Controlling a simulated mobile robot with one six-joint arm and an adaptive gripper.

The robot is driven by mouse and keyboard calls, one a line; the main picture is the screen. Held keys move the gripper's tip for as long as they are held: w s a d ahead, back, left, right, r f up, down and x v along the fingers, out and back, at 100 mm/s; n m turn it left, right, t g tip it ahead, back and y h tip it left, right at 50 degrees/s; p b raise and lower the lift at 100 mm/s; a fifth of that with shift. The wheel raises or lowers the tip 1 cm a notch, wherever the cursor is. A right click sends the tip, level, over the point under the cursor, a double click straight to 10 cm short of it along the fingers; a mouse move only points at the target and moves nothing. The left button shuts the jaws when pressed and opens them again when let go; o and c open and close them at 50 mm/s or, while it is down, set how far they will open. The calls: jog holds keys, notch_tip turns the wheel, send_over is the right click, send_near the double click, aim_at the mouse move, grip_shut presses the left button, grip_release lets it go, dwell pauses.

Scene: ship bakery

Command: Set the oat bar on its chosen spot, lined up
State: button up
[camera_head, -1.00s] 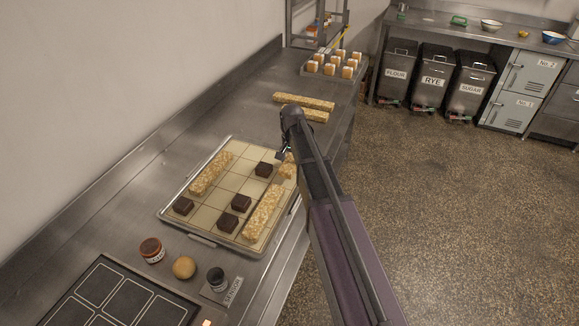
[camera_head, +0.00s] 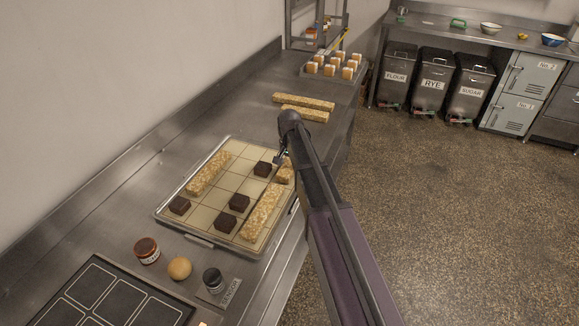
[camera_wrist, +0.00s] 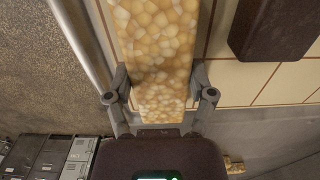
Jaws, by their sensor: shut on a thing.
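The oat bar (camera_wrist: 152,40), pale gold and grainy, is held across its width between the two fingers of my gripper (camera_wrist: 158,92), close to one end.
More dark blocks (camera_head: 239,202) sit on the tray. Two spare oat bars (camera_head: 303,102) lie farther back, before a rack of orange-and-white pieces (camera_head: 333,68). The counter edge drops to floor at right.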

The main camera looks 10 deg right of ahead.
aim_at(290, 164)
jog(key=shift+f, duration=0.2)
jog(key=o, duration=1.1)
jog(key=shift+o, duration=0.2)
jog(key=shift+r, duration=0.25)
notch_tip(290, 164, up, 12)
jog(key=p, duration=1.2)
jog(key=s+n, duration=0.6)
jog(key=s, duration=1.8)
jog(key=shift+n, duration=0.4)
jog(key=shift+s, duration=0.1)
